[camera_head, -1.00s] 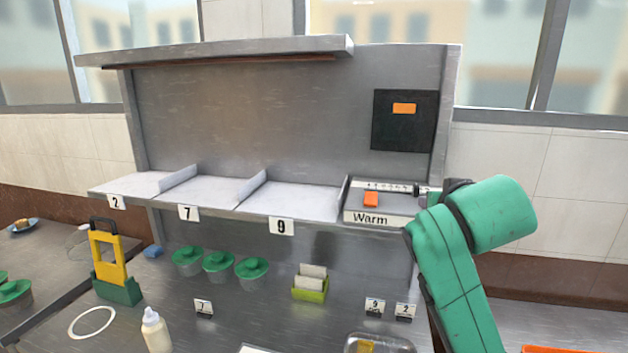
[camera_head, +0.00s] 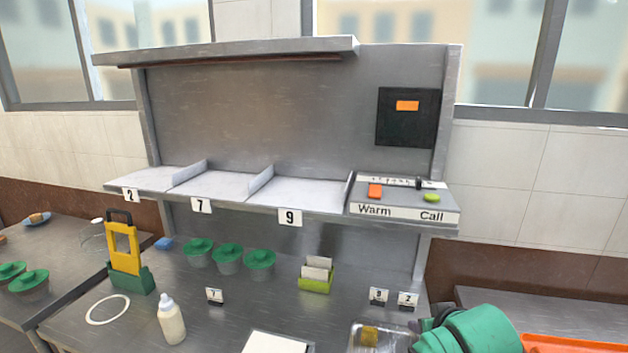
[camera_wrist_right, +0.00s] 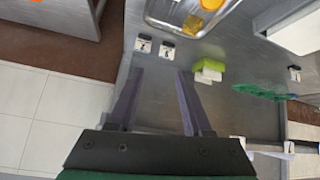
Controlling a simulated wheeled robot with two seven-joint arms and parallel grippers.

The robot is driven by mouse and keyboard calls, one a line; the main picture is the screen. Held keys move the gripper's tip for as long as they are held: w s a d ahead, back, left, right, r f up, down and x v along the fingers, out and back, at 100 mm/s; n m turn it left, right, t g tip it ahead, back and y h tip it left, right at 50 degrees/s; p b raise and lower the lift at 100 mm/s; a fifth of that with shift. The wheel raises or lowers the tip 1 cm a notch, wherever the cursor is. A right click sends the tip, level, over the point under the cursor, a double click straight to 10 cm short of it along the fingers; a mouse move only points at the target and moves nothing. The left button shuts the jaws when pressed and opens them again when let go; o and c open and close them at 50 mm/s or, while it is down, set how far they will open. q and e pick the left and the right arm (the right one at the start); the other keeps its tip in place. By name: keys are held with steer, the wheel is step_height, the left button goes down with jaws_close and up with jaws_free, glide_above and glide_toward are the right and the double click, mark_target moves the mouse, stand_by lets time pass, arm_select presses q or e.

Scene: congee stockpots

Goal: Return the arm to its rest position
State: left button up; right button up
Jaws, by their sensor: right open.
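My right arm (camera_head: 465,332) shows as a green link at the bottom right of the head view, low beside a metal tray (camera_head: 352,340). Its gripper is hidden or out of frame there. In the right wrist view my right gripper (camera_wrist_right: 160,72) has its two dark fingers apart with nothing between them. They are over the metal counter, near two small number cards (camera_wrist_right: 155,46) and the green card holder (camera_wrist_right: 208,72). My left gripper is in neither view.
The shelf above the counter has an orange Warm button (camera_head: 375,190) and a green Call button (camera_head: 431,197). Several green-lidded pots (camera_head: 228,257), a squeeze bottle (camera_head: 171,320) and a yellow-green stand (camera_head: 124,255) are on the counter. An orange tray (camera_head: 570,343) is at the right.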

steer(key=s+f+n+g+y, duration=0.15)
steer(key=s+f+g, duration=0.35)
steer(key=s+f, duration=1.35)
step_height(320, 180, down, 23)
steer(key=s+g+b, duration=0.1)
steer(key=s+g, duration=0.1)
steer(key=s, duration=0.1)
steer(key=s+d+f, duration=0.2)
steer(key=s+f, duration=0.5)
steer(key=s, duration=0.1)
steer(key=s+d+f, duration=0.1)
steer(key=s+f, duration=0.7)
steer(key=shift+s+d+n+g+b, duration=0.3)
steer(key=shift+d+n+g+b, duration=0.05)
steer(key=shift+n+g+b, duration=0.1)
steer(key=shift+f+h, duration=0.1)
steer(key=shift+h, duration=0.15)
steer(key=shift+c, duration=0.3)
